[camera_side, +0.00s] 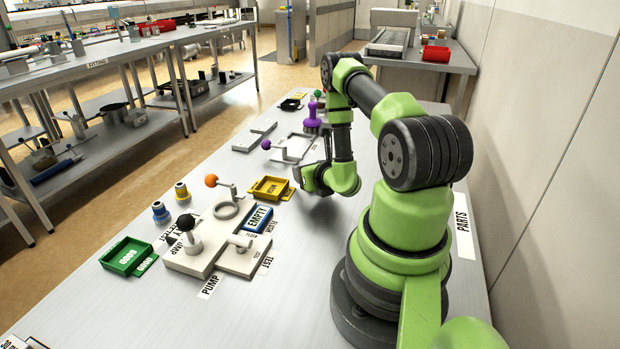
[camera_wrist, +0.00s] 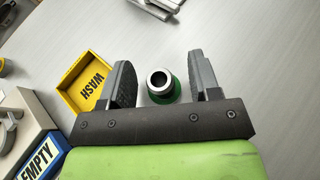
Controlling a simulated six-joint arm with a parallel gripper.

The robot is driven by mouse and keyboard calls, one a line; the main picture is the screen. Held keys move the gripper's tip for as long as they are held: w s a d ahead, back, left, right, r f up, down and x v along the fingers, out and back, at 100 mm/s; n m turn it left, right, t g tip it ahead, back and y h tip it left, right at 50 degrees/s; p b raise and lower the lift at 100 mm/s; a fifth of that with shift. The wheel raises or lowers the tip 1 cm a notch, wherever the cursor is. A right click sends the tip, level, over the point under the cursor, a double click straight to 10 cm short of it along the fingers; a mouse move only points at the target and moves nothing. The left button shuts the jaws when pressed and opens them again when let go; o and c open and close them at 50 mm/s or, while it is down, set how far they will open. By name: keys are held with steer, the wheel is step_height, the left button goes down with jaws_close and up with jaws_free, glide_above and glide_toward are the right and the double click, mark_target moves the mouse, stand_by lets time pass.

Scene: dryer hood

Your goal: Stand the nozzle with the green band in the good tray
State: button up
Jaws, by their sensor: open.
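The nozzle with the green band (camera_wrist: 161,86) shows in the wrist view as a pale metal ring-shaped top above a green band. It stands on the table between the two fingers of my gripper (camera_wrist: 160,64), with gaps on both sides. My gripper is open. In the side view, my gripper (camera_side: 302,177) is low over the table, right of the yellow tray, and the green-banded nozzle cannot be made out there. The green good tray (camera_side: 128,255) lies at the left front of the table and looks empty.
The yellow WASH tray (camera_side: 270,188) is close to my gripper. The blue EMPTY tray (camera_side: 257,220) adjoins the pump fixture (camera_side: 202,258), which has upright levers. Two other nozzles, blue-banded (camera_side: 161,212) and yellow-banded (camera_side: 182,192), stand left. A purple item (camera_side: 311,117) stands behind.

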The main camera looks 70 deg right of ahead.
steer(key=shift+c, duration=0.3)
jaws_close()
step_height(320, 180, up, 10)
steer(key=shift+w, duration=0.1)
stand_by(0.3)
